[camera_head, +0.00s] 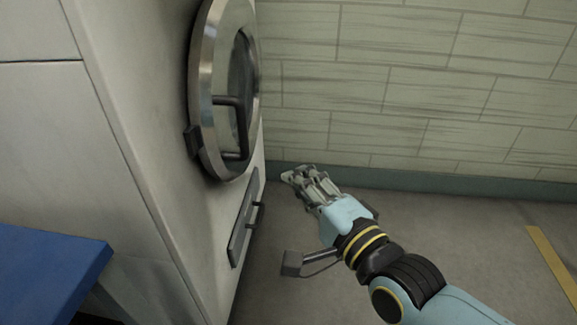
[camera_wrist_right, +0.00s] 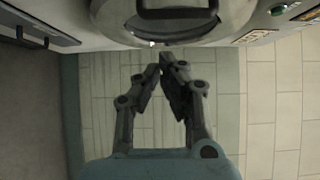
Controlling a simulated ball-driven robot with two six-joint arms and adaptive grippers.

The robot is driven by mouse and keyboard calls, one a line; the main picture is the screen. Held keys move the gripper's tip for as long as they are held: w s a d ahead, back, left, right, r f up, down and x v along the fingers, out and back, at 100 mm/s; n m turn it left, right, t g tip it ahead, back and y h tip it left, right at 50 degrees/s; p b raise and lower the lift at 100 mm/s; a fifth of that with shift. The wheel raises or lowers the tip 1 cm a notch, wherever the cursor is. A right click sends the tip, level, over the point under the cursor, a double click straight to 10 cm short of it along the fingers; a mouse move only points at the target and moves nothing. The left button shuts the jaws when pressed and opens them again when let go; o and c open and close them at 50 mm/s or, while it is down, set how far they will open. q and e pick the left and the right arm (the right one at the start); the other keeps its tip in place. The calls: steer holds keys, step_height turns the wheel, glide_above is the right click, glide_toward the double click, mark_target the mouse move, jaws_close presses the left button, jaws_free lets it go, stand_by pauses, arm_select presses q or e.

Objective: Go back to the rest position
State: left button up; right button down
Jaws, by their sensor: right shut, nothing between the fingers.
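My right gripper (camera_head: 299,174) reaches in from the lower right in the head view, in front of the lower right side of a grey machine (camera_head: 160,150). In the right wrist view the same gripper (camera_wrist_right: 160,62) has its fingertips together, with nothing between them. It is apart from the machine's round door, which lies beyond the fingertips. My left gripper is not in view.
The machine has a round metal-rimmed door (camera_head: 207,95) with a dark handle, and a lower panel (camera_head: 240,235) with a handle. A blue surface (camera_head: 50,270) is at the lower left. A tiled wall (camera_head: 420,85) stands behind. The floor (camera_head: 480,240) at right is clear.

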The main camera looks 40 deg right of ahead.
steer(key=s+d+f+n+g+p, duration=0.1)
steer(key=s+f+n+g, duration=0.3)
steer(key=f, duration=0.7)
steer(key=s+d+f+n+g, duration=0.1)
steer(key=s+f+n+g, duration=0.1)
steer(key=s+f, duration=0.6)
steer(key=s+d+f+n+g+p, duration=0.1)
steer(key=s+f+n+g, duration=0.25)
steer(key=f, duration=0.95)
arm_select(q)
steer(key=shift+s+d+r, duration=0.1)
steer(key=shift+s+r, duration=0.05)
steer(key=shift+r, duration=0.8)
arm_select(e)
steer(key=s+d+f+n+g, duration=0.1)
steer(key=s+f+n+g, duration=0.3)
steer(key=s, duration=0.8)
steer(key=s+d+f+n+g, duration=0.1)
steer(key=s+f+n+g, duration=0.3)
steer(key=s, duration=0.8)
step_height(320, 180, down, 2)
steer(key=shift+d+f+n, duration=0.25)
steer(key=shift+d+n, duration=0.1)
steer(key=shift+n, duration=0.4)
